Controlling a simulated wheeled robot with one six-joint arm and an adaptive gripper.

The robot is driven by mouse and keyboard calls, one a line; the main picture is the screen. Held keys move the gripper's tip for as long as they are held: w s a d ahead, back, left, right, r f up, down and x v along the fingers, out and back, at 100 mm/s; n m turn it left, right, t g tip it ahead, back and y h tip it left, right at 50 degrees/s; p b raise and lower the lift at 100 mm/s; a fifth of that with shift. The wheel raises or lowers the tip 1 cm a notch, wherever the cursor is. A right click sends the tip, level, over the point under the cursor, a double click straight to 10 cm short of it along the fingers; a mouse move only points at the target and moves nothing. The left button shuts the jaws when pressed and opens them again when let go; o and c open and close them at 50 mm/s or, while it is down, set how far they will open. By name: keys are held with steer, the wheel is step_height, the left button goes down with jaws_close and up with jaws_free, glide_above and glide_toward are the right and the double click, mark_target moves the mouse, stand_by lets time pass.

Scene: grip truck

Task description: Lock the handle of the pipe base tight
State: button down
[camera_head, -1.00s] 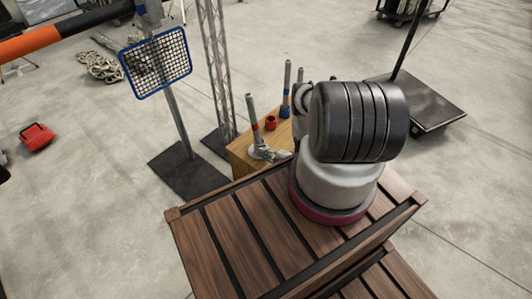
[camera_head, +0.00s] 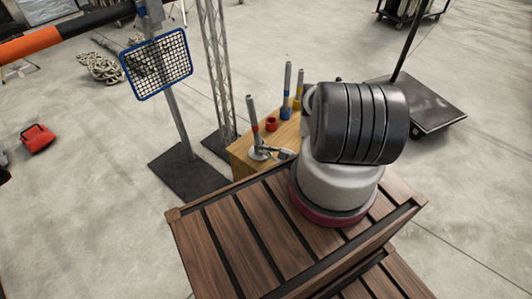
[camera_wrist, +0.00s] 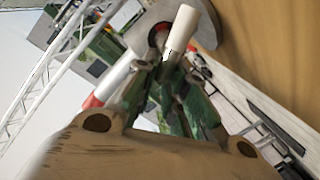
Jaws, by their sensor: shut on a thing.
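The pipe base stands on the wooden box: a grey pipe (camera_head: 253,120) with a red band rises from a pale round foot (camera_head: 259,153). A light handle part (camera_head: 284,153) shows at its right, partly hidden by my arm. In the wrist view the base's grey disc (camera_wrist: 203,18) lies on the tan surface, with a white bar (camera_wrist: 182,30) and a white, red-ended tube (camera_wrist: 114,82) near it. My gripper (camera_wrist: 167,74), with dark green fingers, is shut at the end of the white bar, which I take for the handle. The exact contact is blurred.
Blue-banded (camera_head: 285,95) and yellow-banded (camera_head: 298,90) pipes stand behind on the box (camera_head: 240,155), with a small red ring (camera_head: 272,124). A blue-framed mesh panel (camera_head: 156,62) and a metal truss (camera_head: 217,65) stand at left.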

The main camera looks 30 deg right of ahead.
steer(key=shift+w+d+f+m, duration=0.1)
steer(key=shift+d+f+m, duration=0.1)
steer(key=shift+d+m, duration=0.4)
steer(key=shift+d, duration=0.1)
steer(key=c, duration=1.7)
jaws_free()
steer(key=o, duration=0.5)
steer(key=shift+f, duration=0.2)
steer(key=shift+c, duration=0.2)
steer(key=v, duration=1.2)
